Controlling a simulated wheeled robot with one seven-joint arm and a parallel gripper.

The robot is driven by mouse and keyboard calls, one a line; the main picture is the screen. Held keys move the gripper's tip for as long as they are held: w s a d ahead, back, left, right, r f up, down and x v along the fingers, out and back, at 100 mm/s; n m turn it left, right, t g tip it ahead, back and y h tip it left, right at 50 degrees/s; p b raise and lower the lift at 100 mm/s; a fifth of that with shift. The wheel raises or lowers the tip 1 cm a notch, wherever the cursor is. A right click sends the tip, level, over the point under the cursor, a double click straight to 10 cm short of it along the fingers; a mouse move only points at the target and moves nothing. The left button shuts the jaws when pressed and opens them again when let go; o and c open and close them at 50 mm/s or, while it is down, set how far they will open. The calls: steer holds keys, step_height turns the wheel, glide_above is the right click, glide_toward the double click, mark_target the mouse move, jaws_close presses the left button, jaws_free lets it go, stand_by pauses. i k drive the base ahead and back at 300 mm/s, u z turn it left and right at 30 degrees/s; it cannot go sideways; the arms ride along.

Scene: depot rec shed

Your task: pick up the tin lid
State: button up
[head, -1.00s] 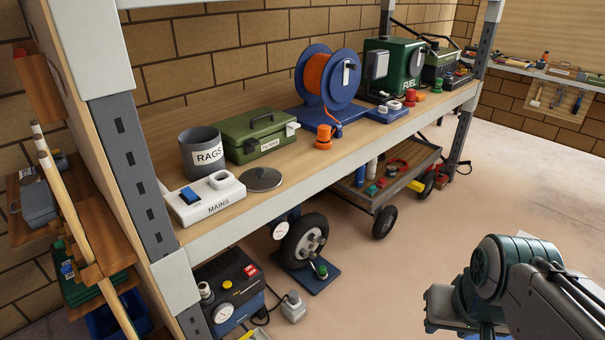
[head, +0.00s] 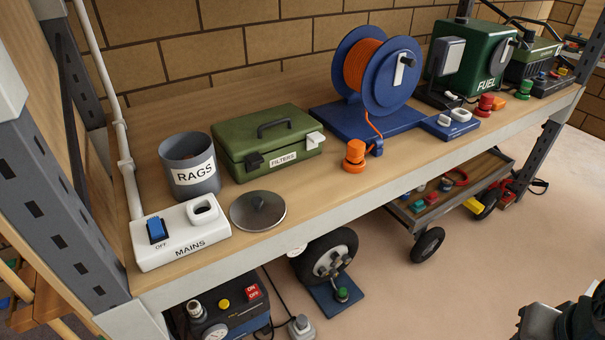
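The tin lid (head: 258,211) is a round grey metal disc with a small upright grip on top. It lies flat on the wooden shelf in the head view, near the front edge. It sits just right of the white MAINS box and in front of the green FILTERS box. Nothing covers it. Part of my arm shows at the bottom right corner, well away from the lid. My gripper's fingers are not in view.
The MAINS box (head: 180,232), the grey RAGS tin (head: 190,166) and the green FILTERS box (head: 268,142) surround the lid. An orange plug (head: 354,155) and blue cable reel (head: 378,75) stand farther right. Bare shelf lies right of the lid. Metal posts frame the shelf.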

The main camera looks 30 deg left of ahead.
mark_target(255, 210)
steer(key=u, duration=0.45)
steer(key=i, duration=0.85)
steer(key=u, duration=1.3)
steer(key=i, duration=0.45)
steer(key=u, duration=0.5)
